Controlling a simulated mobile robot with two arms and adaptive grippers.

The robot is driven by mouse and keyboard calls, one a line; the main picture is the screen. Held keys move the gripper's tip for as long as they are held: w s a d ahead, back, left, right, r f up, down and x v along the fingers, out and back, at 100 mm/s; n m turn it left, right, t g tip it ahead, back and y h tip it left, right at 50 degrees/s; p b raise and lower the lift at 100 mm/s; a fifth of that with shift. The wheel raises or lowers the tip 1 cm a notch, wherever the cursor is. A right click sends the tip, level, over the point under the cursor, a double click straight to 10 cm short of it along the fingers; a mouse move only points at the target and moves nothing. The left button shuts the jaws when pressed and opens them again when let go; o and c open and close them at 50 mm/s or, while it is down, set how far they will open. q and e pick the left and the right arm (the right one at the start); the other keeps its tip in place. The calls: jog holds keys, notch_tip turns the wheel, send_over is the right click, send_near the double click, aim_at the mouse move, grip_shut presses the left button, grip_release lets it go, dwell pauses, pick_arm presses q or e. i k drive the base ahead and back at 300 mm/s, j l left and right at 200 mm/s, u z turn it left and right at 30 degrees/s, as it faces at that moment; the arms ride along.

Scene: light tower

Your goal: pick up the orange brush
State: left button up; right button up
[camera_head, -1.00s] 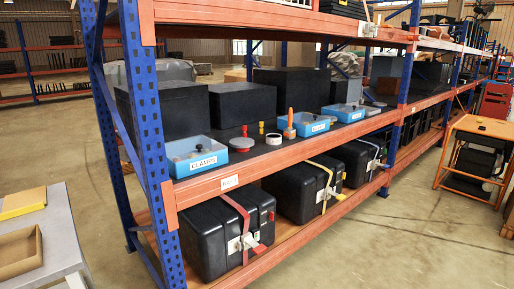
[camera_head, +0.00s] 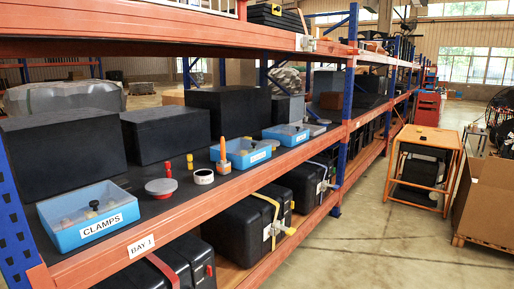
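The orange brush (camera_head: 222,155) stands upright on the dark middle shelf (camera_head: 150,205) of the rack, with a narrow orange handle above a wider base. It is just left of a blue bin (camera_head: 249,157) and right of a white roll (camera_head: 203,177). A small yellow item (camera_head: 190,162) stands behind and to its left. Neither of my grippers shows in the head view.
A blue bin labelled CLAMPS (camera_head: 88,220) and a grey-red disc (camera_head: 161,187) sit left on the shelf. Black boxes (camera_head: 165,133) stand behind. The orange shelf beam (camera_head: 210,208) runs along the front. Open floor (camera_head: 345,245) lies right, before an orange cart (camera_head: 425,165).

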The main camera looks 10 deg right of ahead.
aim_at(223, 152)
jog(key=i+l, duration=0.2)
jog(key=i+l+u, duration=0.15)
jog(key=l, duration=0.3)
jog(key=i+l, duration=0.3)
jog(key=i+l+u, duration=0.15)
jog(key=l, duration=0.2)
jog(key=i+l, duration=0.25)
jog(key=l, duration=0.15)
jog(key=i+l+u, duration=0.15)
jog(key=l, duration=0.2)
jog(key=i+l, duration=0.2)
jog(key=l, duration=0.2)
jog(key=i+l+u, duration=0.1)
jog(key=l, duration=0.25)
jog(key=i, duration=0.05)
